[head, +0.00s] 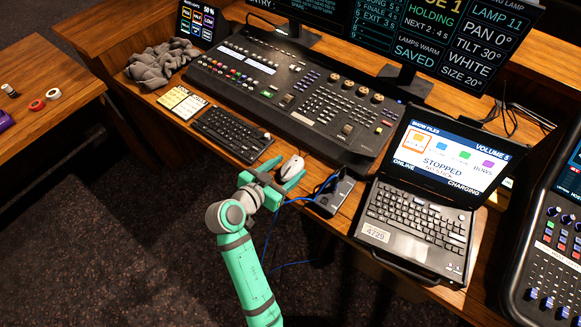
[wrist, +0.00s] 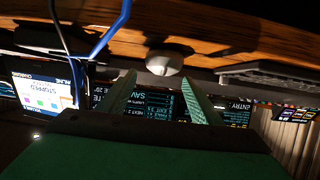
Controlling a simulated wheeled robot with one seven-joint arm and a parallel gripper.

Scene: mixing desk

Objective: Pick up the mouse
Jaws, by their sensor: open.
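The pale mouse (head: 292,166) lies on the wooden desk, between the black keyboard (head: 232,134) and a small grey box (head: 335,194) with a blue cable. My gripper (head: 283,174) is at the desk's front edge, close to the mouse. Its teal fingers are spread apart with nothing visible held between them. In the wrist view, which looks upside down, the mouse (wrist: 164,62) shows just beyond and between the two fingertips (wrist: 159,76). I cannot tell whether a finger touches it.
A large mixing desk (head: 300,100) stands behind the mouse. An open laptop (head: 420,215) is to the right. A grey cloth (head: 160,62) and yellow-white pads (head: 182,102) are at the left. The blue cable (head: 300,200) hangs near my gripper.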

